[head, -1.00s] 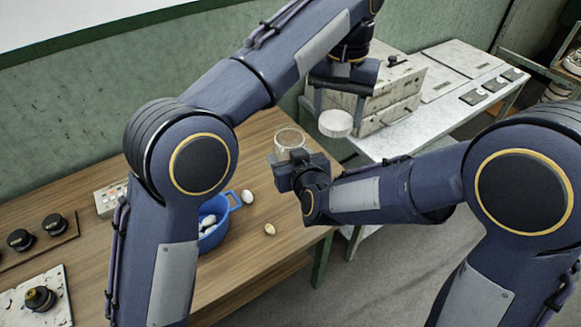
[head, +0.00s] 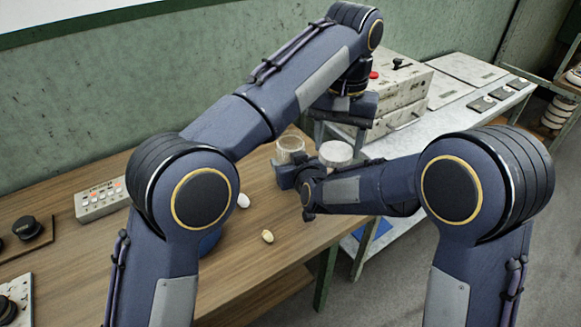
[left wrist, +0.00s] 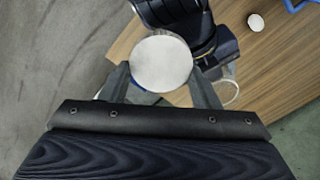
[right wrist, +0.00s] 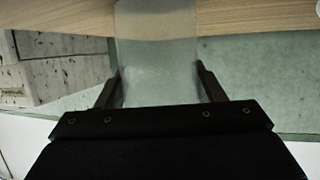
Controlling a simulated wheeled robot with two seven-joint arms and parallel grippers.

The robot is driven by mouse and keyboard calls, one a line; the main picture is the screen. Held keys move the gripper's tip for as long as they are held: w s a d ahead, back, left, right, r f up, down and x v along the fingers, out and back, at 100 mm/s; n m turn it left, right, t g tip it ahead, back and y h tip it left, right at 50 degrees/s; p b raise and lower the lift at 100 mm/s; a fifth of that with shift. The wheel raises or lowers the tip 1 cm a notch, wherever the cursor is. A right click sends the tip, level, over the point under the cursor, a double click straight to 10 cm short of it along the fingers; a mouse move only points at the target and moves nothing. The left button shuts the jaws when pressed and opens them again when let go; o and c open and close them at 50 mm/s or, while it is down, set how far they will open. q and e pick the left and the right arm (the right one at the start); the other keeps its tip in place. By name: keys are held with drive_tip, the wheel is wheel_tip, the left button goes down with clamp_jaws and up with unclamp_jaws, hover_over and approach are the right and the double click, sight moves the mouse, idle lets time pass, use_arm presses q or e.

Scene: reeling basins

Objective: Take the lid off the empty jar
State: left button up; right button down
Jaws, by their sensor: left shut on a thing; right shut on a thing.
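The clear jar (head: 290,146) is upright at the table's right end, its open top uncovered. My right gripper (head: 284,172) is shut on it; the right wrist view shows the jar's see-through wall (right wrist: 158,60) between the fingers. The round white lid (head: 336,156) is off the jar, a little to its right. My left gripper (head: 338,142) is shut on the lid; in the left wrist view the lid (left wrist: 160,63) sits between the two fingers. The jar's rim (left wrist: 230,92) shows there partly, behind a finger.
A white cocoon (head: 243,201) and a yellowish one (head: 267,236) lie on the wooden table (head: 265,265). A blue basin (head: 210,241) is mostly hidden behind my left arm. A button box (head: 101,201) stands left. A pale bench (head: 425,128) with boxes stands behind right.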

use_arm(q)
drive_tip(key=shift+f, duration=0.1)
use_arm(e)
drive_tip(key=shift+c, duration=1.8)
unclamp_jaws()
use_arm(q)
drive_tip(key=shift+r, duration=0.3)
use_arm(e)
drive_tip(key=shift+s+r, duration=0.1)
drive_tip(key=shift+r, duration=0.15)
use_arm(q)
drive_tip(key=shift+r+p, duration=0.5)
drive_tip(key=shift+p, duration=0.15)
use_arm(e)
drive_tip(key=s+d+r+m+g+y, duration=0.1)
drive_tip(key=s+d+r+m+g, duration=0.15)
drive_tip(key=s+d, duration=0.6)
drive_tip(key=s+d+r+m+g, duration=0.1)
drive_tip(key=s+d+r, duration=0.3)
drive_tip(key=s, duration=0.8)
drive_tip(key=s+d+f+m+g, duration=0.1)
drive_tip(key=s+d+f+g, duration=0.1)
drive_tip(key=s+d, duration=0.2)
drive_tip(key=s+d+f+m+g+h, duration=0.1)
drive_tip(key=s+d, duration=0.3)
drive_tip(key=s, duration=0.7)
drive_tip(key=shift+f+g+h, duration=0.3)
drive_tip(key=shift+f+g, duration=0.05)
